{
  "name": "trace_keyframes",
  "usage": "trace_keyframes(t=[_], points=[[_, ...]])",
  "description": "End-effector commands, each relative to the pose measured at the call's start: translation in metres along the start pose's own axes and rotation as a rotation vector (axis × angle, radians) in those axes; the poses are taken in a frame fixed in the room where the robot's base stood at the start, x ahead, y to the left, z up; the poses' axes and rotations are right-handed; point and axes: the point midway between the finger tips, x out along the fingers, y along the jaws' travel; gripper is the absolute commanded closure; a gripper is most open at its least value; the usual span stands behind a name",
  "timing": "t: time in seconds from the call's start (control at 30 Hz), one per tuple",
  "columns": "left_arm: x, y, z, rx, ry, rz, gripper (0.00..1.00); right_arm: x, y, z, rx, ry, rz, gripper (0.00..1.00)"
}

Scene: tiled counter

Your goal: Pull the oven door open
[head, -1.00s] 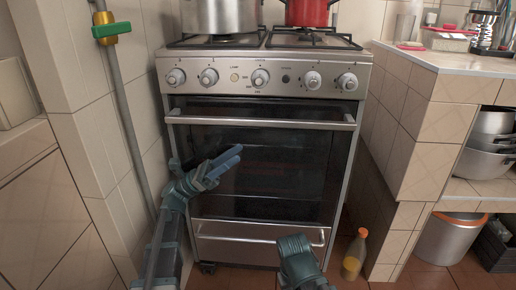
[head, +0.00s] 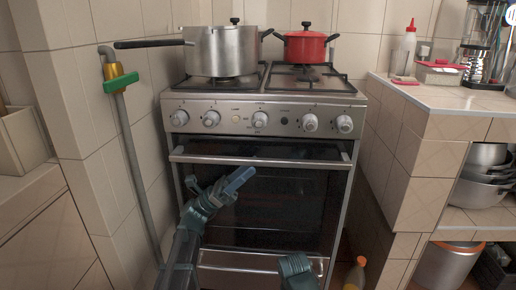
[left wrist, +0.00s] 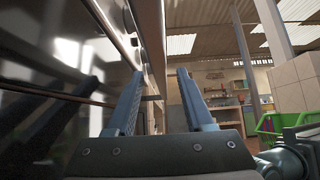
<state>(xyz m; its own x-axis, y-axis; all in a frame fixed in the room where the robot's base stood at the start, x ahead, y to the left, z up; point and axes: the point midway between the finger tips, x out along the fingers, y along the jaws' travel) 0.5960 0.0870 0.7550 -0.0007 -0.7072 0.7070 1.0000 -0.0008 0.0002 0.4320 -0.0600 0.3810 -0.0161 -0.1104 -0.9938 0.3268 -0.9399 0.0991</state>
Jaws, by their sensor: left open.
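The oven door (head: 290,205) is a dark glass panel on the front of the stove, and it looks closed. Its silver handle (head: 262,161) runs across the top of the door. My left gripper (head: 242,176) is in front of the glass, a little below the handle, with its blue fingers pointing right and slightly up. In the left wrist view, the fingers (left wrist: 160,85) are apart with nothing gripped between them, and the dark oven front (left wrist: 40,60) is close on the left. Part of my right arm shows at the bottom of the head view; its fingers are not visible.
A steel pot (head: 220,52) and a red pot (head: 305,47) stand on the stove top. A gas pipe (head: 130,160) with a green valve handle runs down the left wall. A tiled counter (head: 440,125) is at right, and a bottle (head: 356,275) stands on the floor.

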Motion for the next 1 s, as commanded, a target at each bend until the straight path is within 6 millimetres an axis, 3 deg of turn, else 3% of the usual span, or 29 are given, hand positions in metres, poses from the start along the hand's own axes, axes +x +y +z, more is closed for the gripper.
trace_keyframes(t=[0.03,0.23,0.67,0.97,1.0], points=[[0.013,-0.001,0.004,-0.001,0.0,-0.001,0.47,-0.011,0.001,0.001,0.0,-0.001,0.0,0.5],[0.032,0.0,0.002,-0.001,0.0,0.0,0.47,-0.024,0.002,0.002,0.0,-0.002,0.0,0.5],[0.038,0.0,-0.001,0.001,0.0,0.001,0.47,-0.026,0.003,0.002,0.0,-0.002,0.0,0.5],[0.038,0.0,0.0,0.001,0.0,0.001,0.98,-0.026,0.003,0.002,0.0,-0.002,0.0,0.5],[0.038,0.0,0.0,0.001,0.0,0.001,1.0,-0.026,0.003,0.002,0.0,-0.002,0.0,0.5]])
